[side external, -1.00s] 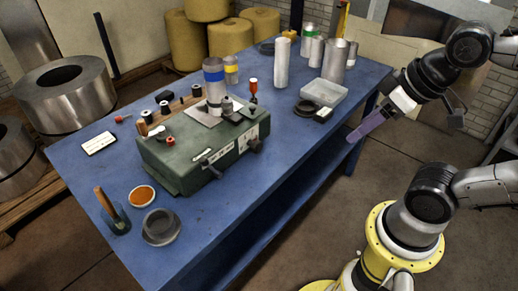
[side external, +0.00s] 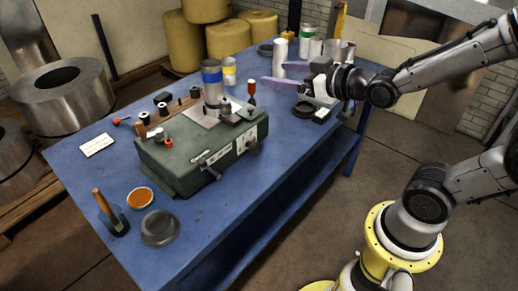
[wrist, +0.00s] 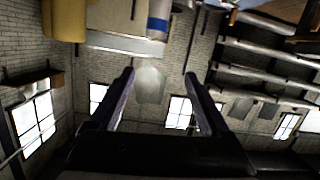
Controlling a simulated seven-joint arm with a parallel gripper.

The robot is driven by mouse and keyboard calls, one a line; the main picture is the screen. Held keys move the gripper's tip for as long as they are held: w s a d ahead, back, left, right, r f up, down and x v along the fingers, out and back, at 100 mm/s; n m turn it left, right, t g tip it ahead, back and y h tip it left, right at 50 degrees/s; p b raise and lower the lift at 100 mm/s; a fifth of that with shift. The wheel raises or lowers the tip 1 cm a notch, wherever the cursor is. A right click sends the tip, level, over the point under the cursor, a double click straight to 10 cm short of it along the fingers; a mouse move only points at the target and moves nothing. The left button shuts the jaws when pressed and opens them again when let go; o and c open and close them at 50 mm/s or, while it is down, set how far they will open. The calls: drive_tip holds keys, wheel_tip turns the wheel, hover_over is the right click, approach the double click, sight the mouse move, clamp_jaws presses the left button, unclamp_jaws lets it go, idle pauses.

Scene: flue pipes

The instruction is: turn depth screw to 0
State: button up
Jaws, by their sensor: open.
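The green machine (side external: 172,170) sits on the blue table (side external: 255,210). Dark knobs and a lever (side external: 212,162) are on its front, with another dark knob (side external: 253,147) near the front right corner. I cannot tell which part is the depth screw, and no scale can be read. A grey pipe with a blue band (side external: 212,75) stands on the machine's top plate. My gripper (side external: 272,74) is open, its purple fingers pointing left, above the table to the right of the machine. In the wrist view my open gripper (wrist: 159,75) has nothing between its fingers.
A red-topped tool (side external: 251,90) stands behind the machine.

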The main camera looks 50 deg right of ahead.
wheel_tip(320, 180, down, 8)
drive_tip(key=w+t, duration=0.1)
drive_tip(key=w, duration=0.1)
drive_tip(key=m+g, duration=0.1)
drive_tip(key=g, duration=0.2)
approach(257, 149)
drive_tip(key=x, duration=0.9)
drive_tip(key=shift+w, duration=0.15)
clamp_jaws()
